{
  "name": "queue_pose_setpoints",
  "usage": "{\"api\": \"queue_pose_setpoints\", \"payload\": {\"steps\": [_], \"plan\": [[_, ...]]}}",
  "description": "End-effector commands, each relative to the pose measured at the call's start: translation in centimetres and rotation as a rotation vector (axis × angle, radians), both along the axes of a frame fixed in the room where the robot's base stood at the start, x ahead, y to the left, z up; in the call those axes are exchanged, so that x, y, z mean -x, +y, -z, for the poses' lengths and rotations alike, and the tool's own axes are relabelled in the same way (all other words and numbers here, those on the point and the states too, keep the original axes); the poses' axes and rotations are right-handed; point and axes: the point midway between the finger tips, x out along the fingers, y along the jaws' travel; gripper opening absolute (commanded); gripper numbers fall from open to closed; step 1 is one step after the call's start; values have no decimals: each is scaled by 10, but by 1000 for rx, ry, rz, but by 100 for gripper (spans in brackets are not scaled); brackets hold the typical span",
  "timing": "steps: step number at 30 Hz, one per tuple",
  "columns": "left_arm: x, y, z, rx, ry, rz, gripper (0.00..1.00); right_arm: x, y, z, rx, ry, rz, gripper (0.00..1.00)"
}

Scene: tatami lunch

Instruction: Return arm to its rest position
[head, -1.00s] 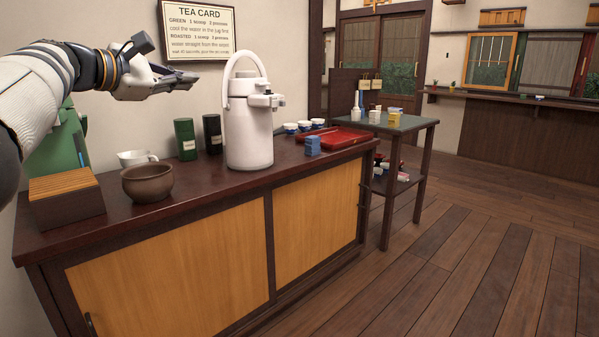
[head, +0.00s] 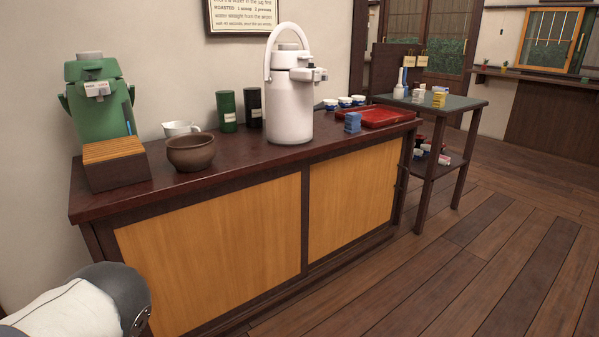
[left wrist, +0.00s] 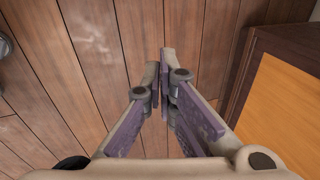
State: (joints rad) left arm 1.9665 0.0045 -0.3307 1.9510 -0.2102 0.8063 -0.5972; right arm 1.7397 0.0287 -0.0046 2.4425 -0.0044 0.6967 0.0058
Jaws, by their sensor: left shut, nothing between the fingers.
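My left arm (head: 85,305) shows at the lower left of the head view, low in front of the cabinet. Its gripper is outside that view. In the left wrist view my left gripper (left wrist: 164,62) points down over the wooden floor, its fingers shut with nothing between them. The cabinet's side and yellow door panel (left wrist: 283,108) are to its right, apart from the fingers. My right gripper is in neither view.
The dark cabinet top (head: 235,160) carries a white air pot (head: 289,105), a green dispenser (head: 100,100), a brown bowl (head: 191,152), two canisters and a red tray (head: 385,117). A small side table (head: 455,104) stands beyond. The floor (head: 480,270) at right is clear.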

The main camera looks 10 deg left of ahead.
Motion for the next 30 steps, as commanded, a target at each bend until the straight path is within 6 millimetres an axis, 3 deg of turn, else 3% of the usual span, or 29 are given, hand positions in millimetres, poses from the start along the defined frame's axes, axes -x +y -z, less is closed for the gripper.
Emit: {"api": "queue_pose_setpoints", "payload": {"steps": [1, 5, 6, 8, 9, 11, 12, 15, 19, 23, 30], "plan": [[47, -14, 5, 32, 84, -115, 0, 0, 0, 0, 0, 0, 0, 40], [169, -57, -6, 77, 319, -447, 0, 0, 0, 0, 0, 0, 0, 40], [205, -71, -16, 75, 394, -548, 0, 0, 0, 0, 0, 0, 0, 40], [257, -92, -38, 59, 509, -696, 0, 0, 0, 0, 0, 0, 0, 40], [290, -106, -57, 39, 587, -793, 0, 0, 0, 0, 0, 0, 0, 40], [335, -127, -90, -7, 705, -932, 0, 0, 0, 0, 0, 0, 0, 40], [321, -128, -120, 11, 660, -947, 0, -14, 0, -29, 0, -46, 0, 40], [277, -127, -177, 75, 535, -934, 0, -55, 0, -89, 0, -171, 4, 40], [232, -126, -225, 145, 394, -920, 0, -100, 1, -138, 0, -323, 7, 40], [215, -126, -241, 172, 339, -913, 0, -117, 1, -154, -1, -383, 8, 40], [221, -126, -234, 162, 360, -915, 0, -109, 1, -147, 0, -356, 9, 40]]}}
